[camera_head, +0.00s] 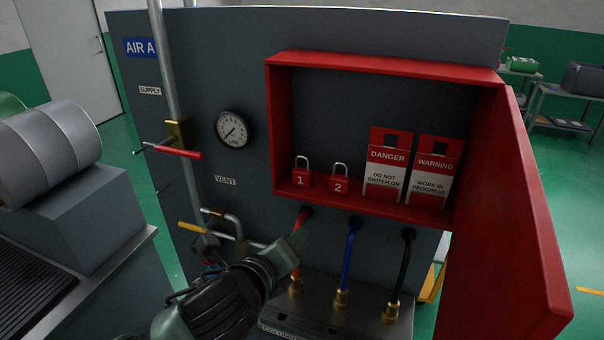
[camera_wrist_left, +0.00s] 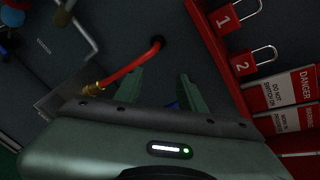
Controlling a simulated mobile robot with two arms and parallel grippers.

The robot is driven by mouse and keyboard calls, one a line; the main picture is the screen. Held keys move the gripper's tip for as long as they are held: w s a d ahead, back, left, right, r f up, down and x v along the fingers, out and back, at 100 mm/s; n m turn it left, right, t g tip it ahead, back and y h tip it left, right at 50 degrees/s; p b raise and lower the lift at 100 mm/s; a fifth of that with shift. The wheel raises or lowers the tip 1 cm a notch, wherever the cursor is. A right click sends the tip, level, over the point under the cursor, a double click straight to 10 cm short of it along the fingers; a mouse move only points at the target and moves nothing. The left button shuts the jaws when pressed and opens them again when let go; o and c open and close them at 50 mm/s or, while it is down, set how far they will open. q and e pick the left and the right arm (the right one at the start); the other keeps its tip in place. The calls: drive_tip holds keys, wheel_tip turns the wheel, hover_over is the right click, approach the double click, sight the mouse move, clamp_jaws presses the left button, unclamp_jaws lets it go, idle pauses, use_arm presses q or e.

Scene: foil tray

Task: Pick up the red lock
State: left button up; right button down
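Two red padlocks with steel shackles stand upright on the floor of an open red box (camera_head: 380,62): lock 1 (camera_head: 302,179) and, to its right, lock 2 (camera_head: 339,185). In the left wrist view, lock 1 (camera_wrist_left: 224,17) and lock 2 (camera_wrist_left: 243,63) lie to the right of my gripper. My left gripper (camera_head: 301,238) is below the box, in front of the red hose and lower than the locks. Its fingers (camera_wrist_left: 159,78) are spread with nothing held between them. My right gripper is in neither view.
Danger (camera_head: 387,160) and warning (camera_head: 434,170) tags stand right of the locks. The box's red door (camera_head: 510,225) is swung open at right. Red (camera_head: 296,270), blue (camera_head: 348,262) and black (camera_head: 400,270) hoses hang below the box. A red-handled valve (camera_head: 180,153) is at left.

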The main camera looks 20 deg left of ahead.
sight(300, 174)
use_arm(q)
drive_tip(key=w+r+m+t, duration=0.1)
drive_tip(key=r+m, duration=0.2)
drive_tip(key=w+r+m+t+b, duration=0.1)
drive_tip(key=r+m, duration=0.2)
drive_tip(key=w+r+m+t+b, duration=0.1)
drive_tip(key=w+r+m, duration=0.1)
drive_tip(key=r+m, duration=0.1)
drive_tip(key=shift+a, duration=0.4)
drive_tip(key=shift+w+b, duration=0.6)
drive_tip(key=w+p, duration=0.2)
drive_tip(key=w, duration=0.2)
drive_tip(key=shift+r, duration=0.1)
drive_tip(key=shift+w+d+f, duration=0.1)
drive_tip(key=shift+w+f, duration=0.15)
drive_tip(key=shift+w, duration=0.45)
drive_tip(key=shift+s, duration=0.1)
clamp_jaws()
